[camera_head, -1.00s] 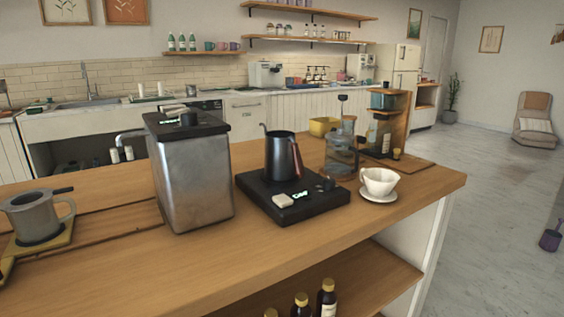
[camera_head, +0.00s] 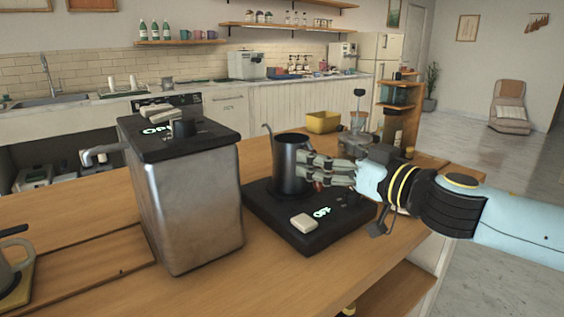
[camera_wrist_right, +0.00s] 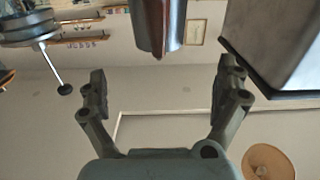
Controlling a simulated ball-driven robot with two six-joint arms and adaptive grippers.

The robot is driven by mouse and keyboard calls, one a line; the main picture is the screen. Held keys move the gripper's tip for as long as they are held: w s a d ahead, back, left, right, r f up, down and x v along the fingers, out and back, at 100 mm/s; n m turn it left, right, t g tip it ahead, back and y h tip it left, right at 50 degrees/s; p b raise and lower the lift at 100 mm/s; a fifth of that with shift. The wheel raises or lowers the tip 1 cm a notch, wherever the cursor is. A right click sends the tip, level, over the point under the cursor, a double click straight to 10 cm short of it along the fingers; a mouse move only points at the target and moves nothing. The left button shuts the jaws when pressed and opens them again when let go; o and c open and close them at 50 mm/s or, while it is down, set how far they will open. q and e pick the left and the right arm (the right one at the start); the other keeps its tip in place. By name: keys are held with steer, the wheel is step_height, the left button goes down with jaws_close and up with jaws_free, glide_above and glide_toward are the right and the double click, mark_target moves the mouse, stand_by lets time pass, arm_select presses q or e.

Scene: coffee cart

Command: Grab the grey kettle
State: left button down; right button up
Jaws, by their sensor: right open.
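The dark grey kettle (camera_head: 286,160) stands upright on a black heating base (camera_head: 325,228), its thin spout to the left. My right gripper (camera_head: 306,171) comes in from the right, with its fingertips at the kettle's handle side, partly covering it. In the right wrist view the kettle (camera_wrist_right: 172,18) hangs upside down at the top middle, with its brown-edged handle facing me. There the right gripper (camera_wrist_right: 161,88) is open, and the kettle is beyond its fingertips, not between them. My left gripper is not in view.
A tall steel box (camera_head: 190,205) with a black top stands close left of the kettle. A yellow container (camera_head: 323,121), glassware and a wooden stand (camera_head: 403,100) are behind. A grey pitcher (camera_head: 8,275) shows at the left edge. The front counter (camera_head: 290,275) is clear.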

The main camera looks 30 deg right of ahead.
mark_target(310, 145)
steer(key=w+p, duration=0.2)
steer(key=w+r+p, duration=0.1)
steer(key=w+p, duration=0.1)
steer(key=p, duration=0.1)
steer(key=shift+a, duration=0.15)
steer(key=shift+w+a+f+p, duration=0.1)
steer(key=shift+w+f+p, duration=0.05)
steer(key=shift+w+p, duration=0.4)
steer(key=shift+w+f+p, duration=0.15)
steer(key=shift+w+p, duration=0.25)
steer(key=shift+p, duration=0.15)
steer(key=w+p, duration=0.1)
steer(key=w, duration=0.2)
steer(key=shift+w+a+f, duration=0.1)
steer(key=shift+w+f, duration=0.05)
steer(key=shift+w, duration=0.25)
steer(key=shift+w+f, duration=0.1)
steer(key=shift+w, duration=0.3)
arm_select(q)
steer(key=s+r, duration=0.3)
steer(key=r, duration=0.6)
arm_select(e)
steer(key=c, duration=1.8)
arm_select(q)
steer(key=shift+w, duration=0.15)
arm_select(e)
steer(key=shift+o, duration=0.2)
